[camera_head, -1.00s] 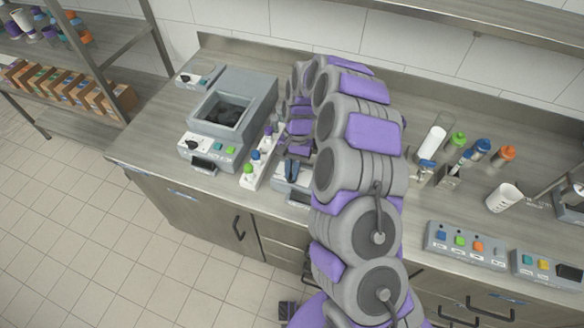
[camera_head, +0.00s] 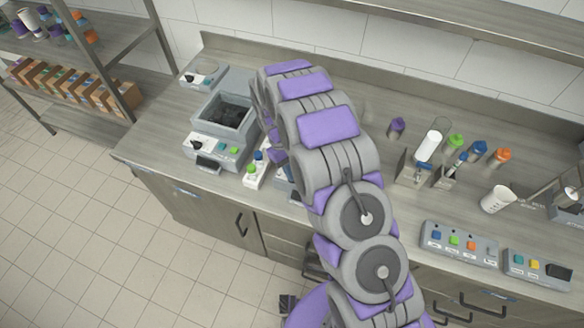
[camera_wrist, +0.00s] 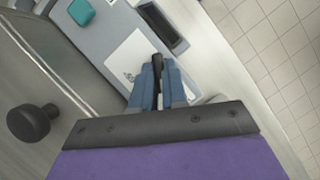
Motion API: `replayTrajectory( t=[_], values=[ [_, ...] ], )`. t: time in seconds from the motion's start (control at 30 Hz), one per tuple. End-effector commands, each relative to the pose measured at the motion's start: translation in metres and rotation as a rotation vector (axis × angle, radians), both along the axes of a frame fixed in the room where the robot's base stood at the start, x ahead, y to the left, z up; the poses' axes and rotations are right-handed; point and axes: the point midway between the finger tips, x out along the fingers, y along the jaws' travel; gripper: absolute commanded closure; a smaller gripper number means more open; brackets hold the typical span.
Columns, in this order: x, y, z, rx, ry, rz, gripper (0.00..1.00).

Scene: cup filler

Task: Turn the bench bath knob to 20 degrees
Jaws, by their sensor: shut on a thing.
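In the wrist view the grey housing that I take for the bench bath (camera_wrist: 105,22) runs diagonally, with a white label, a dark display and a teal button. My gripper (camera_wrist: 158,72) has its blue fingers shut on a narrow black part, the bath knob (camera_wrist: 157,62), at the white label. The knob is mostly hidden between the fingers, and its angle cannot be read. A metal lid-like surface with a round black handle (camera_wrist: 34,122) lies to the left. In the head view my arm hides most of this unit and the gripper.
In the head view a grey open-topped bath of dark beads (camera_head: 222,120) stands to the left, with a rack of capped bottles (camera_head: 257,168) beside it. Bottles, a white cup (camera_head: 497,199) and a button box (camera_head: 459,243) stand to the right.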

Motion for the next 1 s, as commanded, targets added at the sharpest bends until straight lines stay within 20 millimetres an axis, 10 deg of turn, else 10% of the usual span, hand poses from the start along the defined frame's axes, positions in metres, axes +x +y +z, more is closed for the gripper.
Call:
replayTrajectory(
  t=[1.0],
  values=[
    [-0.0012, 0.0026, 0.0012, 0.001, -0.006, 0.561, 1.0]
  ],
)
